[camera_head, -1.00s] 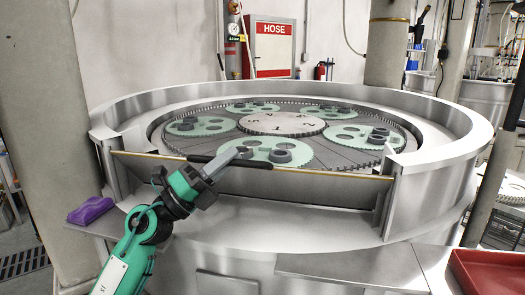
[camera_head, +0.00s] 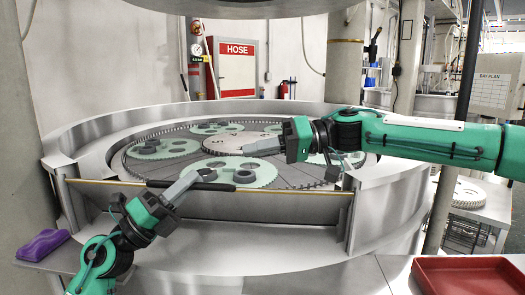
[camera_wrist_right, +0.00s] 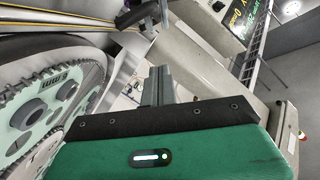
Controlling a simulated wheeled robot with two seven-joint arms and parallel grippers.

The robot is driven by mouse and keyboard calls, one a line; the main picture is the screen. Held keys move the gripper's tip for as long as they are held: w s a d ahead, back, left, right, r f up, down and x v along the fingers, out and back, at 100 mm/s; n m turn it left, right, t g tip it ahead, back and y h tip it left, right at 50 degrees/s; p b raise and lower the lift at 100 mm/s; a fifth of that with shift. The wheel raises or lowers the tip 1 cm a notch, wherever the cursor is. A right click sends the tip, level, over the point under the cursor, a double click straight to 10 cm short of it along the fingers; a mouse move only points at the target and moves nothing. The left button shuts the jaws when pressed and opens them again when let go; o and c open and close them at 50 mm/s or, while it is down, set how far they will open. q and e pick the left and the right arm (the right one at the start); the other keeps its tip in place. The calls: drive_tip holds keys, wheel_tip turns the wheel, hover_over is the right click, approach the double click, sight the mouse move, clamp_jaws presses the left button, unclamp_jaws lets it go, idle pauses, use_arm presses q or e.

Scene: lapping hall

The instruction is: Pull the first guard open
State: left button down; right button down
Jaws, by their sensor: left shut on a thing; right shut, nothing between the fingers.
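The guard (camera_head: 290,208) is a grey metal panel with a brass-coloured top edge, across the front opening of the round lapping machine. It leans outward at the top. Its black bar handle (camera_head: 222,187) is on the top edge, left of the middle. My left gripper (camera_head: 196,180) is shut on the handle. My right gripper (camera_head: 250,149) is shut and empty above the lapping plate, behind the guard and apart from it. Its closed fingers also show in the right wrist view (camera_wrist_right: 158,86). The left fingers hide part of the handle.
Green toothed carriers (camera_head: 262,176) with dark rings lie on the lapping plate. The machine's raised rim (camera_head: 72,138) surrounds it. A purple cloth (camera_head: 42,245) lies at the front left corner, and a red tray (camera_head: 466,276) stands at the front right.

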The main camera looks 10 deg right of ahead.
sight(223, 185)
drive_tip(key=a, duration=0.4)
drive_tip(key=a+f, duration=0.1)
drive_tip(key=a, duration=0.1)
drive_tip(key=shift+w, duration=0.25)
drive_tip(key=shift+s+a+f, duration=0.2)
drive_tip(key=shift+s+f, duration=0.45)
drive_tip(key=shift+f, duration=0.1)
drive_tip(key=shift+s+a+f, duration=0.2)
drive_tip(key=shift+s+f, duration=0.45)
drive_tip(key=shift+f, duration=0.05)
use_arm(q)
drive_tip(key=shift+a, duration=0.15)
use_arm(e)
drive_tip(key=shift+s+a+f+n+h, duration=0.3)
drive_tip(key=shift+s+f+n, duration=0.25)
drive_tip(key=shift+s+n, duration=0.1)
use_arm(q)
drive_tip(key=c, duration=1.8)
unclamp_jaws()
drive_tip(key=shift+r, duration=0.1)
drive_tip(key=o, duration=0.4)
drive_tip(key=shift+w, duration=0.1)
use_arm(e)
drive_tip(key=shift+d, duration=0.1)
drive_tip(key=shift+w, duration=0.1)
drive_tip(key=shift+r, duration=0.1)
